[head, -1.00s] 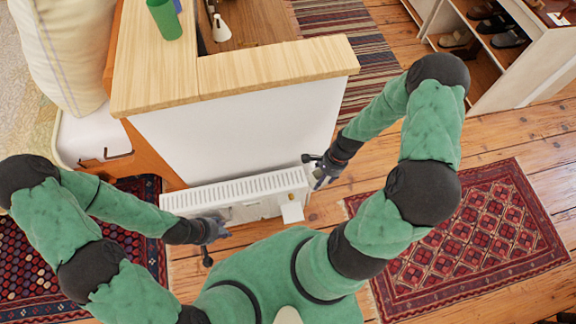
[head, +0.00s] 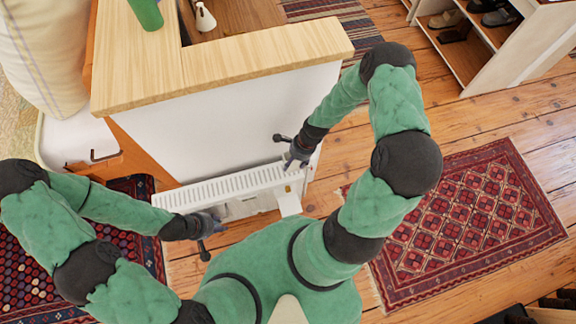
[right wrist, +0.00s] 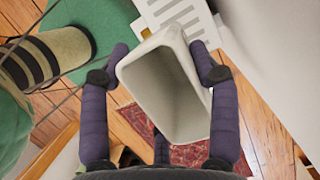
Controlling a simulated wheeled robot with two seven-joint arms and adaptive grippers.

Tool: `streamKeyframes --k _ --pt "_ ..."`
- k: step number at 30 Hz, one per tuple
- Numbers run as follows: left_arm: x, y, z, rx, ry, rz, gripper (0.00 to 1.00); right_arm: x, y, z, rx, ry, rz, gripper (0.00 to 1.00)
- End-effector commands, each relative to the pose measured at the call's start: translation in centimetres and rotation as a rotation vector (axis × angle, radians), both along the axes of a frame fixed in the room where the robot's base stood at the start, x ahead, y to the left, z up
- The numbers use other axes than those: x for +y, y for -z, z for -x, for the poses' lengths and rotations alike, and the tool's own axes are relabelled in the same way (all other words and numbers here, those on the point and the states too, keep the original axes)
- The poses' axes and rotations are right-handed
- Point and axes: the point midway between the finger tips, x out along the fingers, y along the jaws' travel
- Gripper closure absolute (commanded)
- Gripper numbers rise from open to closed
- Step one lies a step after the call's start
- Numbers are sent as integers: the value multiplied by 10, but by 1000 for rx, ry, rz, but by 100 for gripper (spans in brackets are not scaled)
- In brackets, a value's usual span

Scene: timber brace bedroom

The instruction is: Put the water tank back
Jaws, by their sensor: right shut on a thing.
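The water tank (right wrist: 150,95) is a pale, open-topped, tapering container in the right wrist view. My right gripper (right wrist: 165,70) has its two purple fingers closed on opposite sides of it. The slatted unit's corner also shows beyond the tank in the right wrist view (right wrist: 185,22). My left gripper (head: 208,228) is near the unit's left end, low down; its finger opening is unclear.
The white panel (head: 230,125) with a wooden top (head: 220,65) stands directly behind the unit. A green cup (head: 147,13) is on that top. A patterned red rug (head: 470,225) lies on open floor at right; a shoe shelf (head: 500,60) stands beyond.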

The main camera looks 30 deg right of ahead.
Motion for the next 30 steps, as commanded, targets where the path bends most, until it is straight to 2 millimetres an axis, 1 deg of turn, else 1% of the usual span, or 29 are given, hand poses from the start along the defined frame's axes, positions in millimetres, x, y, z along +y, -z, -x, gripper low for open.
streamKeyframes --k 1,3,8,11,12,15,18,26,30 --pt "0 6 0 0 0 0 60 3 9 -5 -2 -2 0 84" --pt "0 8 0 0 0 0 60 5 14 -10 -2 -2 0 84" --pt "0 10 0 0 0 0 60 9 20 -14 -1 -2 1 84" --pt "0 13 0 0 0 0 60 11 26 -19 -2 -2 2 84" --pt "0 15 0 0 0 0 60 13 30 -21 -2 -1 1 84" --pt "0 26 0 -1 0 0 60 13 48 -20 0 0 0 84" --pt "0 32 0 0 0 0 60 12 59 -20 0 0 0 84" --pt "0 30 0 0 0 0 60 12 57 -21 -2 0 1 84" --pt "0 33 0 0 0 0 60 12 61 -20 -2 0 1 84"
